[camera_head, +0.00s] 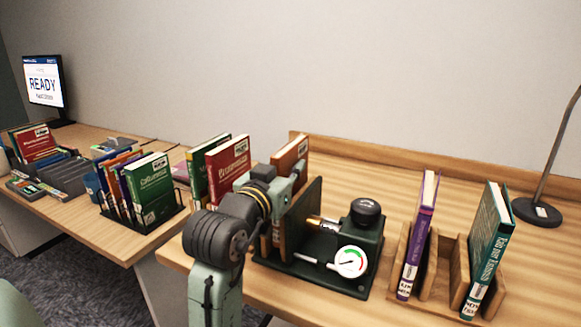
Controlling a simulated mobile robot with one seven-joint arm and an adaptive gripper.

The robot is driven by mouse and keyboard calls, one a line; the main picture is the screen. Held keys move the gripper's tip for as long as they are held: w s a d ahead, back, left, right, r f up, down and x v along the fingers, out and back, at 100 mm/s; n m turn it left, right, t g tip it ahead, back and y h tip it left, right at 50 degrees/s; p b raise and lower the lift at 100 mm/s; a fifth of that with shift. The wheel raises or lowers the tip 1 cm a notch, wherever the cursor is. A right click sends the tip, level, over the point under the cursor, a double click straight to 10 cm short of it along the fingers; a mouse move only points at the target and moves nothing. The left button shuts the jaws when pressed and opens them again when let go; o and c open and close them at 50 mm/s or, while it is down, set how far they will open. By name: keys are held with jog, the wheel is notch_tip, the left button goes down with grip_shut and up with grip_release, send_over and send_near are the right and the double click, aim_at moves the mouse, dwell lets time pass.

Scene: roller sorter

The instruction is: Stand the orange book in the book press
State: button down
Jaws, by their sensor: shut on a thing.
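The orange book (289,153) stands upright in the middle of the view, with a white label near its top. My gripper (284,192) is shut on it, and my wrist and gripper hide much of its middle. The book press (345,283) is dark green, with an upright plate, a black knob and a round white gauge. The book is just left of the press's upright plate (305,212), over the left part of the press. I cannot tell whether its bottom edge rests on the press base.
A red book (227,162) and a green book stand close left of my arm. A wooden rack (440,268) holds a purple and a teal book at the right. A lamp (538,211) stands far right. A black rack of books and a monitor are at the left.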

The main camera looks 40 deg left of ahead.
jog(key=shift+f, duration=0.25)
jog(key=c, duration=1.6)
grip_release()
jog(key=shift+o, duration=0.2)
jog(key=shift+r, duration=0.1)
